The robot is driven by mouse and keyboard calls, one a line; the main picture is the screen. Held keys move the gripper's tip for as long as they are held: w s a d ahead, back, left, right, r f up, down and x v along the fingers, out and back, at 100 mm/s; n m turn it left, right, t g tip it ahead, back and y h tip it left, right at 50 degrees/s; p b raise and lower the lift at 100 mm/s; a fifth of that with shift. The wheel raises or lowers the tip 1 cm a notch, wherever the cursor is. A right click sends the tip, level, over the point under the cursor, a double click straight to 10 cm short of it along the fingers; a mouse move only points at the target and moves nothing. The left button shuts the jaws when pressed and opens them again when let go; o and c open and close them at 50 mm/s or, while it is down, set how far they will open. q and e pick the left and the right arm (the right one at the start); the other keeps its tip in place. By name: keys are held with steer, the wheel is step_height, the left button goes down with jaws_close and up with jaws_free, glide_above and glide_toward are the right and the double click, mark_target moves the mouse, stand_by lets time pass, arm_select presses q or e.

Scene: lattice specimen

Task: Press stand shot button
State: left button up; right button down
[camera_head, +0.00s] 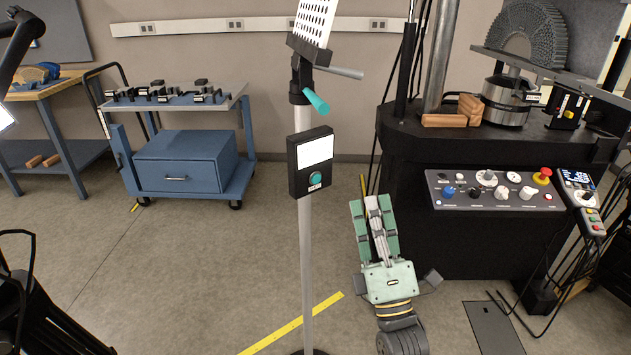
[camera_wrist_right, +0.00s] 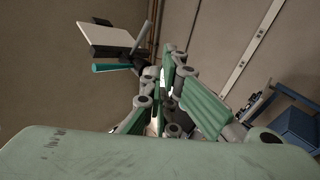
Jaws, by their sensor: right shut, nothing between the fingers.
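The stand (camera_head: 306,240) is a thin grey pole in the middle of the head view. A black box (camera_head: 310,162) on it carries a white screen and a round teal button (camera_head: 315,178) below the screen. A perforated plate and a teal handle (camera_head: 316,99) sit higher on the pole; the handle also shows in the right wrist view (camera_wrist_right: 112,67). My right gripper (camera_head: 371,202), green and grey, is shut and empty. In the head view it appears right of the pole and lower than the button, apart from it. The left gripper is not in view.
A black machine table (camera_head: 440,150) with a control panel (camera_head: 495,190) stands at the right. A blue cart (camera_head: 187,160) and a workbench (camera_head: 45,90) stand at the left. Yellow tape (camera_head: 292,325) marks the floor, which is clear around the pole.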

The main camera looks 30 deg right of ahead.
mark_target(316, 179)
steer(key=w+a+b, duration=0.1)
steer(key=w+b, duration=0.1)
steer(key=w, duration=0.6)
steer(key=shift+w+a, duration=0.15)
steer(key=shift+w, duration=0.25)
steer(key=shift+w, duration=0.1)
stand_by(1.1)
steer(key=shift+w, duration=0.3)
steer(key=shift+w, duration=0.4)
stand_by(0.6)
steer(key=shift+s, duration=0.2)
steer(key=shift+s+p, duration=0.35)
steer(key=shift+s, duration=0.3)
